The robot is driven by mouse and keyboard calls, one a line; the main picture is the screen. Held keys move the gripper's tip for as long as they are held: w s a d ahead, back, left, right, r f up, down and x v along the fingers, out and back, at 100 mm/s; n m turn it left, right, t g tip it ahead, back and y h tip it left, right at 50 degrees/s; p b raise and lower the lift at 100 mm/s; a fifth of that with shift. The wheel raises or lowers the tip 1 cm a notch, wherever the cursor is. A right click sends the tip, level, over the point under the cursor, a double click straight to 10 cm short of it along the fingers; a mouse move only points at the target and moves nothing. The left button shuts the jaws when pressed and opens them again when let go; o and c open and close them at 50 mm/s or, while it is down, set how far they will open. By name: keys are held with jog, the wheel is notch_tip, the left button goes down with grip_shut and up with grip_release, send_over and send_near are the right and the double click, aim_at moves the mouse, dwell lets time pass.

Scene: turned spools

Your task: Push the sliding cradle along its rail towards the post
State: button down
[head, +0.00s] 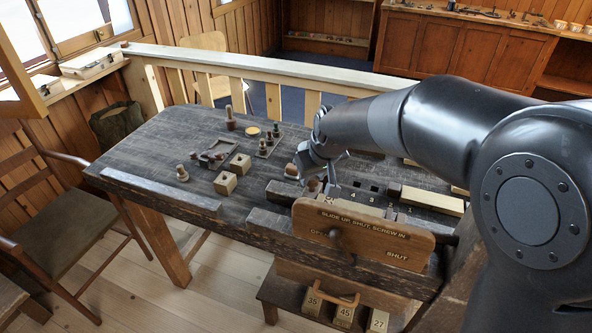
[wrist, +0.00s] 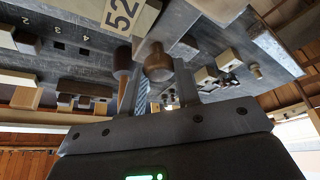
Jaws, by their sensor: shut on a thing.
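My gripper (head: 326,182) is at the near middle of the dark workbench, low over the numbered rail (head: 380,202). In the wrist view its fingers (wrist: 158,82) are shut on a brown wooden knob (wrist: 159,62). A pale block marked 52 (wrist: 122,14) lies close beside the knob; it looks like part of the sliding cradle, whose outline my gripper mostly hides in the head view. The rail's numbers and dark square holes run to the right in the head view. I cannot tell which piece is the post.
A wooden board lettered "SLIDE UP SHUT SCREW IN" (head: 365,236) stands at the bench's near edge. Pale blocks (head: 225,183), a small tray (head: 215,154) and upright spools (head: 230,118) are further left. The bench's left part is mostly clear. A railing (head: 270,68) runs behind.

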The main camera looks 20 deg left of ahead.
jog(key=shift+d, duration=0.65)
jog(key=c, duration=1.1)
grip_release()
jog(key=shift+o, duration=0.2)
jog(key=shift+r, duration=0.1)
jog(key=v, duration=1)
jog(key=shift+r, duration=0.3)
jog(key=shift+s+d, duration=0.1)
jog(key=shift+s, duration=0.05)
